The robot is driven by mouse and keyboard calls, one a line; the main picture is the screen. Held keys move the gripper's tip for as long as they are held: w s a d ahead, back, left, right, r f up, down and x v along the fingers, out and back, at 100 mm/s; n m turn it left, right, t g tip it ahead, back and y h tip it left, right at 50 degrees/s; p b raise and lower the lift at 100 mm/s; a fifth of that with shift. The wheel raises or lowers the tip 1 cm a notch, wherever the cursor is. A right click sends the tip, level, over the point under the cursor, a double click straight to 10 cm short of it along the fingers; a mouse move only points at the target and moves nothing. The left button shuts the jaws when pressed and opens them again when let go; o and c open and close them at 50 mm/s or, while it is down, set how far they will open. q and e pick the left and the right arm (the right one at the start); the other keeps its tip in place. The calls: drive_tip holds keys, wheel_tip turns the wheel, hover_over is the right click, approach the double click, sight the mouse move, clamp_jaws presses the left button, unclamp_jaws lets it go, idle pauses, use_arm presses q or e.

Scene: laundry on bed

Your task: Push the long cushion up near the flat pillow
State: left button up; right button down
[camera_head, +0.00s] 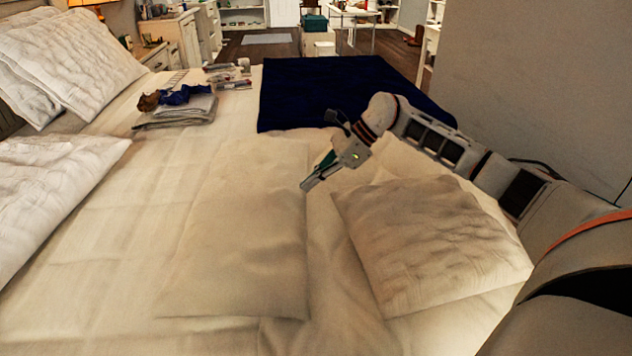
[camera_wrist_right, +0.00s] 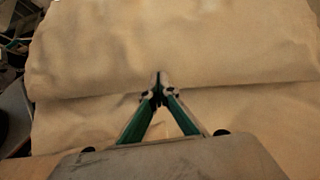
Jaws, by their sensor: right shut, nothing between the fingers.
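The long cushion (camera_head: 245,230), flat and beige, lies across the middle of the bed, its long side towards the flat pillow. The flat pillow (camera_head: 50,190) is white and lies at the left, with a strip of sheet between them. My right gripper (camera_head: 305,187) is shut and empty at the long cushion's right edge. In the right wrist view the shut fingertips (camera_wrist_right: 159,78) are at the near edge of the long cushion (camera_wrist_right: 170,45); I cannot tell if they touch it. My left gripper is not in view.
A wrinkled square cushion (camera_head: 430,240) lies right of the long one, beneath my right arm. A dark blue blanket (camera_head: 335,90) covers the bed's far part. Folded clothes (camera_head: 177,108) lie at the far left, near leaning pillows (camera_head: 75,60). The sheet (camera_head: 135,225) left of the long cushion is clear.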

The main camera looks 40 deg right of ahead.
sight(197, 193)
drive_tip(key=w+a, duration=0.4)
drive_tip(key=a, duration=0.2)
drive_tip(key=w+a, duration=0.4)
drive_tip(key=a, duration=0.3)
drive_tip(key=w+a, duration=0.3)
drive_tip(key=a, duration=0.4)
drive_tip(key=shift+w+f+b, duration=0.15)
drive_tip(key=shift+w+b, duration=0.15)
drive_tip(key=shift+w, duration=0.1)
drive_tip(key=a, duration=0.1)
drive_tip(key=w+a, duration=0.2)
drive_tip(key=a, duration=0.1)
drive_tip(key=shift+w+b, duration=0.25)
drive_tip(key=shift+b, duration=0.1)
drive_tip(key=shift+w+a, duration=0.15)
drive_tip(key=shift+a, duration=0.1)
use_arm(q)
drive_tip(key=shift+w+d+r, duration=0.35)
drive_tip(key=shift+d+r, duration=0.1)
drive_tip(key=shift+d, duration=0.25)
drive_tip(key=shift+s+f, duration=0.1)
